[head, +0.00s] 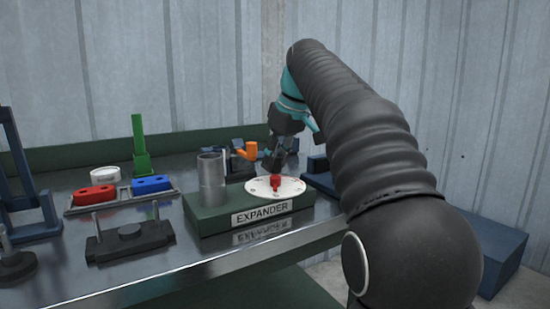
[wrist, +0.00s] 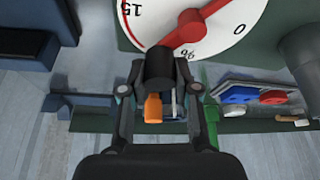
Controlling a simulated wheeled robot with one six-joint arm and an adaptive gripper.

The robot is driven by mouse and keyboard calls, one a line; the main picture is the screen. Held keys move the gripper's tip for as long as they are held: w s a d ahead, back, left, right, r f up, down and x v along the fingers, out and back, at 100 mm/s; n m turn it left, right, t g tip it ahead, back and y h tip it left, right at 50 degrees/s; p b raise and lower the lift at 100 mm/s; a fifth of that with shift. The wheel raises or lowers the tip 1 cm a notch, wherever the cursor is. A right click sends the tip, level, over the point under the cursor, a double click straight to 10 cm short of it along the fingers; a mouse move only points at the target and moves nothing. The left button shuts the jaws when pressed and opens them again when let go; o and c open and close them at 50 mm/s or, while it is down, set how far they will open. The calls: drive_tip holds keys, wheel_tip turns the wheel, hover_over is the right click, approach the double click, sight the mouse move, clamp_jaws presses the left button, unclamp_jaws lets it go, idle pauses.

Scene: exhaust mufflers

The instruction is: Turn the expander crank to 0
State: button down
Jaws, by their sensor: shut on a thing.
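The expander (head: 205,220) is a dark green block with a grey upright cylinder (head: 212,180) and a white dial (head: 290,187). My gripper (wrist: 158,75) is shut on this knob. In the head view my gripper (head: 272,160) is over the dial's far side.
Left of the expander are a tray with red (head: 95,194) and blue (head: 152,184) blocks, a green post (head: 140,150) and a black fixture (head: 130,238). An orange part (head: 246,150) lies behind. A dark blue block (head: 322,180) stands close right of the dial.

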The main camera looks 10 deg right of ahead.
drive_tip(key=m+p, duration=0.1)
drive_tip(key=d+m+h, duration=0.1)
drive_tip(key=m, duration=0.1)
drive_tip(key=shift+s+r+p, duration=0.15)
drive_tip(key=shift+s+p, duration=0.15)
drive_tip(key=shift+p, duration=0.05)
drive_tip(key=m, duration=0.1)
drive_tip(key=m+h, duration=0.1)
drive_tip(key=d+m+p, duration=0.1)
drive_tip(key=shift+s+t, duration=0.25)
drive_tip(key=shift+t, duration=0.05)
drive_tip(key=m, duration=0.1)
drive_tip(key=s+m+h, duration=0.1)
drive_tip(key=m, duration=0.1)
drive_tip(key=d+m+h, duration=0.1)
drive_tip(key=m, duration=0.1)
drive_tip(key=shift+s, duration=0.3)
drive_tip(key=shift+m+h, duration=0.3)
drive_tip(key=shift+m, duration=0.1)
drive_tip(key=c, duration=0.8)
unclamp_jaws()
drive_tip(key=shift+c, duration=0.2)
drive_tip(key=shift+s, duration=0.1)
drive_tip(key=v, duration=1.1)
drive_tip(key=shift+r, duration=0.45)
